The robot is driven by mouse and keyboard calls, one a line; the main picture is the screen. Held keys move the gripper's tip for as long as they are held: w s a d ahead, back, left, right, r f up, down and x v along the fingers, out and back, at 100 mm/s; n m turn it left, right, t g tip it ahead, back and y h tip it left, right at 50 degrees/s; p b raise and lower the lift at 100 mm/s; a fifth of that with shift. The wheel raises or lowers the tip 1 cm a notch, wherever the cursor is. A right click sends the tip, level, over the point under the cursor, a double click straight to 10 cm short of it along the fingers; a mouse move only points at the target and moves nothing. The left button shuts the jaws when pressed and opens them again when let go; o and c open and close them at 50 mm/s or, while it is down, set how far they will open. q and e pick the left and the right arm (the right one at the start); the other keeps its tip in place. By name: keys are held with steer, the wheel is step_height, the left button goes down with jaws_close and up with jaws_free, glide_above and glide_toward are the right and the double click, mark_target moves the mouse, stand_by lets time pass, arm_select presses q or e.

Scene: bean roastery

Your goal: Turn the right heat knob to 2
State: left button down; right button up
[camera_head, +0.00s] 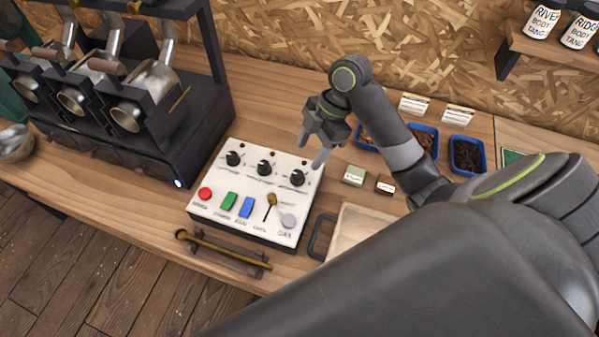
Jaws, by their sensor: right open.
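A white control panel (220,183) sits on the wooden bench, with three black knobs in a row along its upper part. The right knob (298,178) is at the panel's right end; its pointer setting is too small to read. The middle knob (264,168) and left knob (233,158) are beside it. My right gripper (310,151) is open and empty, pointing down just above and behind the right knob, one finger close to the panel's far right corner. I cannot tell whether it touches anything. My left gripper is not in view.
Below the knobs are a red button (205,193), green and blue switches, a brass lever (270,203) and a grey button. A black roaster (150,125) stands left. Blue bean trays (467,154) and a handled wooden tray (352,229) lie right. A brass-handled tool (222,249) lies in front.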

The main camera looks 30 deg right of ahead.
mark_target(298, 173)
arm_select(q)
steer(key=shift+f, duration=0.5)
arm_select(e)
steer(key=x, duration=0.8)
steer(key=shift+c, duration=0.2)
